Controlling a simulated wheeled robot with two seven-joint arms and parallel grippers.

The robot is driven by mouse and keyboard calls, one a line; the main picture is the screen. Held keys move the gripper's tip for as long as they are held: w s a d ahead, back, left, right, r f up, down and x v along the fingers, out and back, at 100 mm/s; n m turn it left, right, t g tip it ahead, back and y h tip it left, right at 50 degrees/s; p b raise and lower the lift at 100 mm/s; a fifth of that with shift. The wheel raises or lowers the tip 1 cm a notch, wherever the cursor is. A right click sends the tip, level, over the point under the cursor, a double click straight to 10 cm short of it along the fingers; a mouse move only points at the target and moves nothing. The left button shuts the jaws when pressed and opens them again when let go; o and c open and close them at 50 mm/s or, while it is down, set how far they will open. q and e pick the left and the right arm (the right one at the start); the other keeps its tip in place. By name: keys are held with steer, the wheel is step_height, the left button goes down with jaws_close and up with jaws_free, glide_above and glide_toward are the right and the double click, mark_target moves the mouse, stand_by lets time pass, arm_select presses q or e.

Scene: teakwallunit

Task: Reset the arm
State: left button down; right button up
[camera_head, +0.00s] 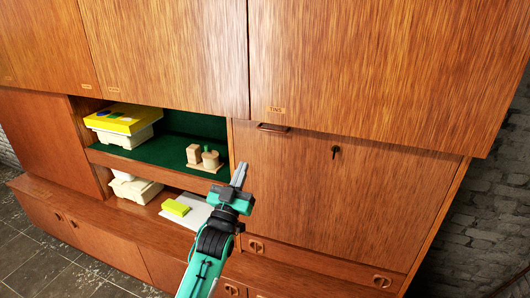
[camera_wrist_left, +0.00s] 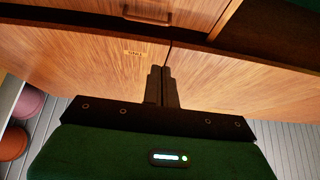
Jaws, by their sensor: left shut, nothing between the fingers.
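My left gripper (camera_head: 239,175) is in front of the teak wall unit (camera_head: 330,210), its fingers pointing up beside the left edge of the closed drop panel. The fingers are together and hold nothing. In the left wrist view, the shut fingers (camera_wrist_left: 161,86) point at the wood fronts, with a cabinet label above them to the left. My left arm (camera_head: 212,245) comes up from the bottom of the head view. My right gripper is not in either view.
The drop panel has a handle (camera_head: 273,128) and a dark key (camera_head: 335,151). The open niche holds a yellow box (camera_head: 122,117) on a white bin and wooden pieces (camera_head: 204,158). Below, a yellow-green block (camera_head: 176,207) lies on a pale sheet. Upper cabinets overhang the panel.

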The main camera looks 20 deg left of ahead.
arm_select(q)
step_height(320, 180, down, 29)
steer(key=d+g, duration=0.2)
steer(key=g, duration=0.4)
steer(key=s+f+g, duration=0.3)
steer(key=s+f, duration=0.2)
steer(key=f, duration=0.6)
steer(key=s+f+g, duration=0.3)
steer(key=s+f, duration=0.2)
steer(key=f, duration=0.7)
steer(key=s+f+m+g, duration=0.1)
steer(key=s+f+g, duration=0.4)
steer(key=s+f, duration=1.3)
steer(key=s+a+f+g, duration=0.1)
steer(key=s+f+g, duration=0.2)
steer(key=s, duration=1.1)
steer(key=s+f+m+g, duration=0.1)
steer(key=s+f+g, duration=0.2)
steer(key=s, duration=1.2)
step_height(320, 180, down, 3)
steer(key=shift+s+a+f+y, duration=0.1)
steer(key=shift+s+a+y, duration=0.15)
steer(key=shift+a+y, duration=0.15)
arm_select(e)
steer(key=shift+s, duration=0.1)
arm_select(q)
steer(key=shift+w, duration=0.1)
